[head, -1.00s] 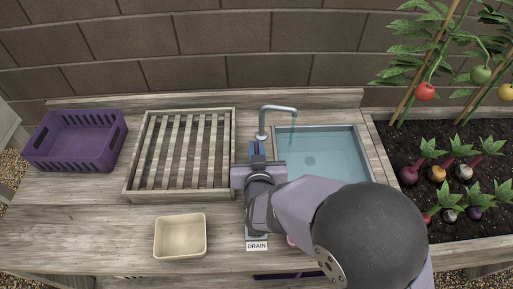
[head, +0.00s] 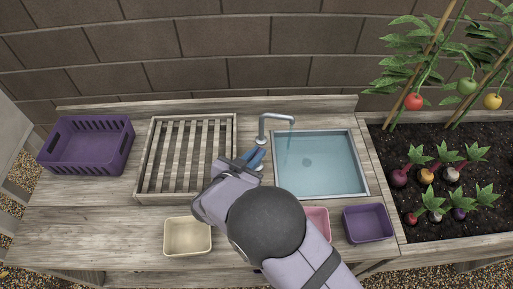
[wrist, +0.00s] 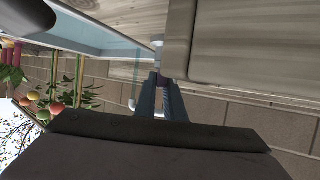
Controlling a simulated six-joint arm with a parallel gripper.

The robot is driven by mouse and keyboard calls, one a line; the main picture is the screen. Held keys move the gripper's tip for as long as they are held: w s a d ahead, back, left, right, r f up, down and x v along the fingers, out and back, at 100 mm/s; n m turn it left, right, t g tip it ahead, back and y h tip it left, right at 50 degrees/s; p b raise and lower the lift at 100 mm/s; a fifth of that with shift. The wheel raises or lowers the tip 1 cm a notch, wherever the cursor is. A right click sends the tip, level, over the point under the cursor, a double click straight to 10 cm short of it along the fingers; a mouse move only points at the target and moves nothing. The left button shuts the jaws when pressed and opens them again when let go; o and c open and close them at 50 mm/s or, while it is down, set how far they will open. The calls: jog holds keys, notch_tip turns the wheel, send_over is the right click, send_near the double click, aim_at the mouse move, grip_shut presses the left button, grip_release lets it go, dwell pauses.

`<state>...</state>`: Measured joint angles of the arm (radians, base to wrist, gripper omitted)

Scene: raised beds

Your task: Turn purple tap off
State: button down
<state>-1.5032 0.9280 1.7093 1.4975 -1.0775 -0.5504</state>
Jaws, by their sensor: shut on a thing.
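A grey metal faucet (head: 275,117) stands at the back left corner of the water-filled sink (head: 367,192). My gripper (head: 258,155) is at the foot of the faucet, its blue fingers slanting up and right in the head view. In the wrist view my gripper (wrist: 160,80) is shut on a small purple piece, the purple tap handle (wrist: 164,79), just below a pale metal stem. The handle is hidden by the fingers in the head view. A faint bluish streak under the spout looks like water, with a small dark spot in the basin.
A slatted wooden rack (head: 144,157) lies close left of my gripper, with a purple crate (head: 85,145) beyond it. A cream bin (head: 187,236), a pink bin (head: 318,222) and a purple bin (head: 368,223) sit along the front. A planted bed (head: 440,230) is at right.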

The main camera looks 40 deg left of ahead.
jog(key=shift+m+t+h, duration=0.3)
jog(key=shift+m+h, duration=1)
jog(key=shift+h, duration=0.2)
jog(key=c, duration=1.8)
grip_release()
jog(key=shift+c, duration=0.2)
jog(key=shift+b+v, duration=0.8)
jog(key=shift+v, duration=2.85)
jog(key=shift+a+r, duration=0.1)
